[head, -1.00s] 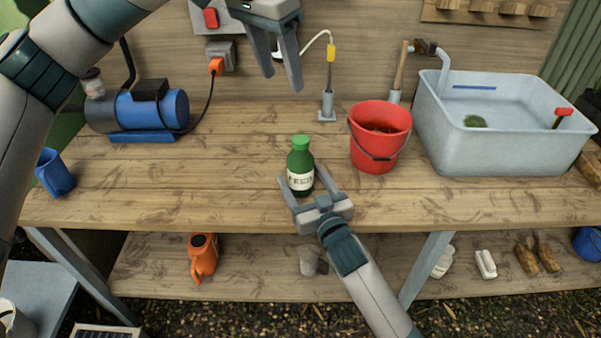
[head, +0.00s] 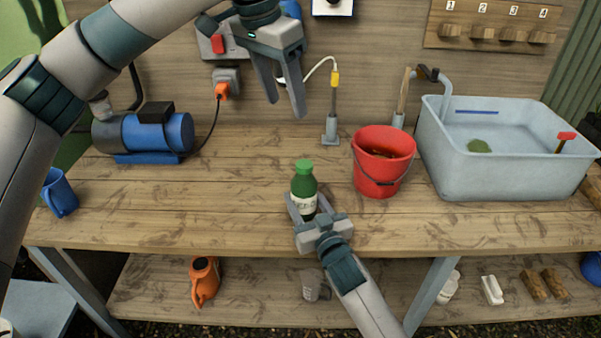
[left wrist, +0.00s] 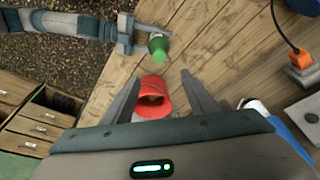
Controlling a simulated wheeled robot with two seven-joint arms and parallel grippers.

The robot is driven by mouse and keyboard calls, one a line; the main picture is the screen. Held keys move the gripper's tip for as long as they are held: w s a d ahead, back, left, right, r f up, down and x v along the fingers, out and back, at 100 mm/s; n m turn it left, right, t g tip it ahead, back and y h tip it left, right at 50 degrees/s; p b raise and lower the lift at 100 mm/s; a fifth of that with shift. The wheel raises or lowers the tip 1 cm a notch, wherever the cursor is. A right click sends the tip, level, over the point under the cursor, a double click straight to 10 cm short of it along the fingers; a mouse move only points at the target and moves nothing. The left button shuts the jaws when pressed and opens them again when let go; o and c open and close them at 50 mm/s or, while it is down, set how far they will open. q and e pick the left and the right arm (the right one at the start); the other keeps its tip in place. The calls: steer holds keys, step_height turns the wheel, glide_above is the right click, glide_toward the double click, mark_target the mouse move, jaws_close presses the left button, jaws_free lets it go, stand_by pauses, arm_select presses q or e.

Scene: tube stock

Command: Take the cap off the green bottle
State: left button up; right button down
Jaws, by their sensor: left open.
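The green bottle (head: 304,186) stands upright on the bench with its green cap (head: 303,166) on top. In the left wrist view the cap (left wrist: 158,44) shows from above. My right gripper (head: 306,205) is low at the bottle's front, with its fingers beside the bottle's lower body. Whether they grip it I cannot tell. My left gripper (head: 286,108) is open and empty, fingers pointing down, up and behind the bottle in the head view. In the left wrist view its fingers (left wrist: 161,79) are spread, with the bottle beyond them.
A red bucket (head: 382,170) stands right of the bottle, and a grey sink tub (head: 500,165) farther right. A blue pump (head: 160,135) and a blue mug (head: 59,192) are on the left. A thin stand with a yellow part (head: 334,80) is behind. The bench left of the bottle is clear.

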arm_select(q)
steer(key=a+f+m+h, duration=0.1)
steer(key=a+f+m, duration=0.1)
steer(key=a+m, duration=0.5)
steer(key=m+y, duration=0.1)
steer(key=m, duration=2.8)
glide_above(304, 164)
steer(key=s+a, duration=0.3)
steer(key=x, duration=0.3)
steer(key=shift+s+a+f, duration=0.1)
steer(key=shift+s+f, duration=0.05)
steer(key=shift+f, duration=0.15)
steer(key=x, duration=1.1)
steer(key=shift+f, duration=0.4)
